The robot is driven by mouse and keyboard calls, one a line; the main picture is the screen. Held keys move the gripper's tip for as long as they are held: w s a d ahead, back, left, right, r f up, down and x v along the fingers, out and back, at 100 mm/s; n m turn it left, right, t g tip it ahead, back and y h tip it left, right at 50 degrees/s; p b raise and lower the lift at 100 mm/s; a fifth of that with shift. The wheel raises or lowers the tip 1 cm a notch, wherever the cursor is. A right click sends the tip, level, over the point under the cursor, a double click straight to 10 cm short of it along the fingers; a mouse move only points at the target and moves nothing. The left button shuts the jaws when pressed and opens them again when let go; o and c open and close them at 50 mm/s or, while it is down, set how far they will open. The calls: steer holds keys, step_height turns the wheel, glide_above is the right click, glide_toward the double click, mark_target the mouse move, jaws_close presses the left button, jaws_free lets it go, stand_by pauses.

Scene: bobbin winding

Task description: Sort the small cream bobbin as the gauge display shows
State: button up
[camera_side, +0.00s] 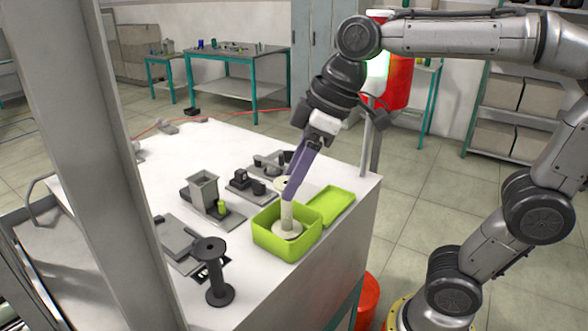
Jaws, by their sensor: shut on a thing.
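The small cream bobbin (287,216) stands nearly upright, its lower flange inside the walls of the lime-green open box (269,243). Whether that flange touches the box floor cannot be told. My gripper (290,192), with purple fingers, reaches down from above and is shut on the upper part of the bobbin. The fingers hide part of its top flange. I cannot make out a gauge display or its reading in this view.
The box's green lid (331,201) lies open at the right. A dark spool (216,272) stands at the table's front. A grey block fixture (204,190) and small dark fixtures (243,184) stand left of and behind the box. A grey post (100,170) blocks the left foreground.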

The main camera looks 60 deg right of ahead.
steer(key=shift+f, duration=0.6)
steer(key=o, duration=1.1)
steer(key=shift+o, duration=0.2)
steer(key=shift+r, duration=3.5)
steer(key=shift+d, duration=0.1)
steer(key=s+d+f+m+h, duration=0.1)
steer(key=s+d+f+m, duration=0.2)
steer(key=s+f, duration=0.2)
steer(key=s+d+f+m+t+h, duration=0.1)
steer(key=s+d+f+m, duration=0.2)
steer(key=f, duration=0.6)
steer(key=s, duration=0.2)
steer(key=shift+s+d+t, duration=0.3)
steer(key=shift+s+d, duration=0.05)
steer(key=shift+d, duration=0.05)
